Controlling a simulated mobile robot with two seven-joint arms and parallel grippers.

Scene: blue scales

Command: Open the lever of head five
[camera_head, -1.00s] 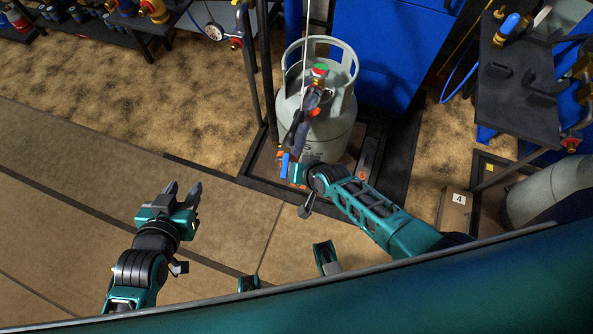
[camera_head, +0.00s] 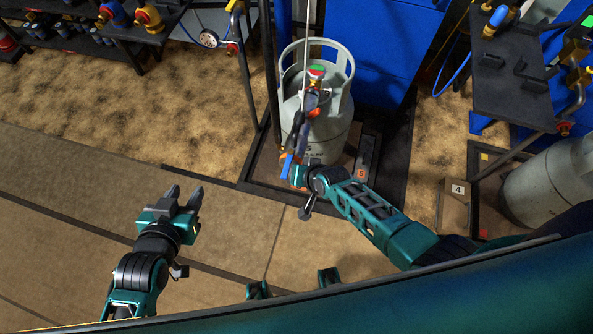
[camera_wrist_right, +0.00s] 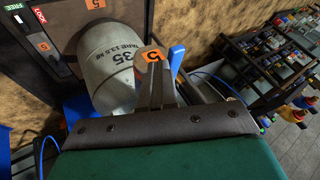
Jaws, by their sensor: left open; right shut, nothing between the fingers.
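Head five hangs over the grey gas cylinder (camera_head: 325,122) in the head view, and its body (camera_head: 311,97) sits at the cylinder's valve. Its blue lever (camera_head: 286,166) points down toward me. My right gripper (camera_head: 293,172) is right at the lever, partly hidden by the head. In the right wrist view, the shut, empty fingers (camera_wrist_right: 154,72) stand just left of the blue lever (camera_wrist_right: 177,58); whether they touch cannot be told. An orange tag with a 5 (camera_wrist_right: 152,54) shows at the fingertips. My left gripper (camera_head: 186,192) is open and empty over the floor at left.
The cylinder stands on a dark-framed scale (camera_head: 270,182) marked 5. A box marked 4 (camera_head: 455,205) and another cylinder (camera_head: 555,185) are at right. Dark racks stand at upper left and upper right (camera_head: 515,95). The floor around my left gripper is clear.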

